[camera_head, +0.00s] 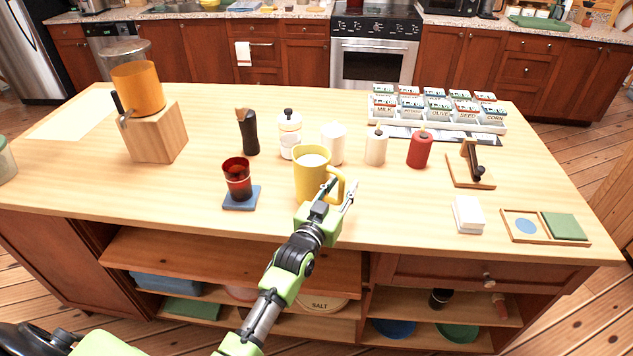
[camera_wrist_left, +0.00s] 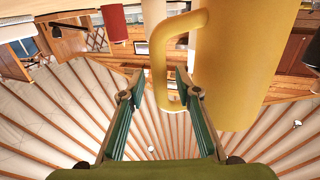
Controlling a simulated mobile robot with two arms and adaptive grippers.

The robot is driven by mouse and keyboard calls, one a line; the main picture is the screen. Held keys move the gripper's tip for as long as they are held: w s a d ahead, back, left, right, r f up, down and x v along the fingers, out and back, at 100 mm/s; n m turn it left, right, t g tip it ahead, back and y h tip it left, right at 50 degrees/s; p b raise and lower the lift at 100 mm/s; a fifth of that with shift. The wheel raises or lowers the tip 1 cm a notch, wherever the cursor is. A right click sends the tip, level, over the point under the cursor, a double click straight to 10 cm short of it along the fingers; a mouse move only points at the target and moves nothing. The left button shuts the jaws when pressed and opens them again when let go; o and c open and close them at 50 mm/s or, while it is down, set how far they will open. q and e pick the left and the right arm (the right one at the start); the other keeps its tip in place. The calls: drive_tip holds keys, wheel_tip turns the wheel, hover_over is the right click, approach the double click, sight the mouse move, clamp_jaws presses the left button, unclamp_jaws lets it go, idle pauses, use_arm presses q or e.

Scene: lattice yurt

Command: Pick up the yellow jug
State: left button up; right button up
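The yellow jug (camera_head: 309,178) stands upright near the front edge of the wooden table, its handle on the right side. My left gripper (camera_head: 341,190) is right at the handle, reaching in from the front. In the left wrist view the jug (camera_wrist_left: 235,65) fills the upper right. The handle shows between the two open fingers of my left gripper (camera_wrist_left: 158,92). A gap shows on either side of the handle, so the fingers are not closed on it. Whether a finger touches the jug body is unclear. My right gripper is not in view.
A dark red cup (camera_head: 237,178) on a blue coaster (camera_head: 241,202) stands left of the jug. A white cup (camera_head: 333,143) and a white bottle (camera_head: 289,134) stand close behind it. The tabletop (camera_head: 400,210) right of the jug is clear up to a white stack (camera_head: 467,214).

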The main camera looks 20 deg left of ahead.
use_arm(q)
clamp_jaws()
drive_tip(key=shift+r, duration=0.1)
